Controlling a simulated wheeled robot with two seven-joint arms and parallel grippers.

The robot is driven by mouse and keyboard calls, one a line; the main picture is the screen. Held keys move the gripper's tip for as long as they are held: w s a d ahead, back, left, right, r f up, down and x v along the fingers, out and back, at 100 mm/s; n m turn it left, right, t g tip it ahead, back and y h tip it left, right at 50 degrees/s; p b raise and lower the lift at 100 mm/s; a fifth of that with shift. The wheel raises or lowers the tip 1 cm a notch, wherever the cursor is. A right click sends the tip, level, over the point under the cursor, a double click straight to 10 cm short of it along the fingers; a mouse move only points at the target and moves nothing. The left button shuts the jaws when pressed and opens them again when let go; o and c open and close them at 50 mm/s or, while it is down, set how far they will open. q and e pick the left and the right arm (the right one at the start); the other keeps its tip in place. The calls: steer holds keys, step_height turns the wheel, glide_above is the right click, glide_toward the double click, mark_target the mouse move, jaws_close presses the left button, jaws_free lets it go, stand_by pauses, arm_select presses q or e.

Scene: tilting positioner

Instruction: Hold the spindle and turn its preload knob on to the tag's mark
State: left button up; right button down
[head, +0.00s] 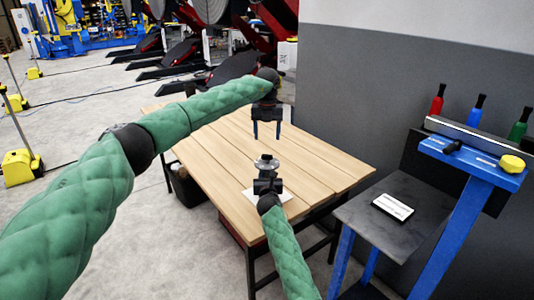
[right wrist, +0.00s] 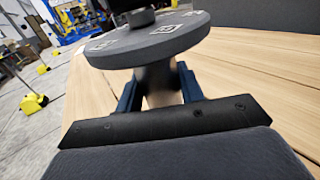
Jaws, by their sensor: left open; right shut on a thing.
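The spindle (head: 266,163) stands on the wooden table, with a round grey disc (right wrist: 150,42) on top that carries pale square markings too small to read. A darker knob (right wrist: 140,17) rises from the disc's middle, cut off by the frame's top edge. My right gripper (right wrist: 158,90) is shut on the spindle's grey neck below the disc, one blue finger on each side; it also shows in the head view (head: 268,184). My left gripper (head: 267,130) is open and empty, fingers pointing down, behind and above the spindle. A white card (head: 393,207), perhaps the tag, is unreadable.
A white sheet (head: 283,196) lies under the spindle on the wooden table (head: 215,165), which is otherwise clear. The card lies on a dark side stand (head: 360,215) at right.

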mark_target(267, 158)
arm_select(q)
step_height(267, 158, down, 8)
steer(key=shift+f, duration=0.25)
steer(key=c, duration=1)
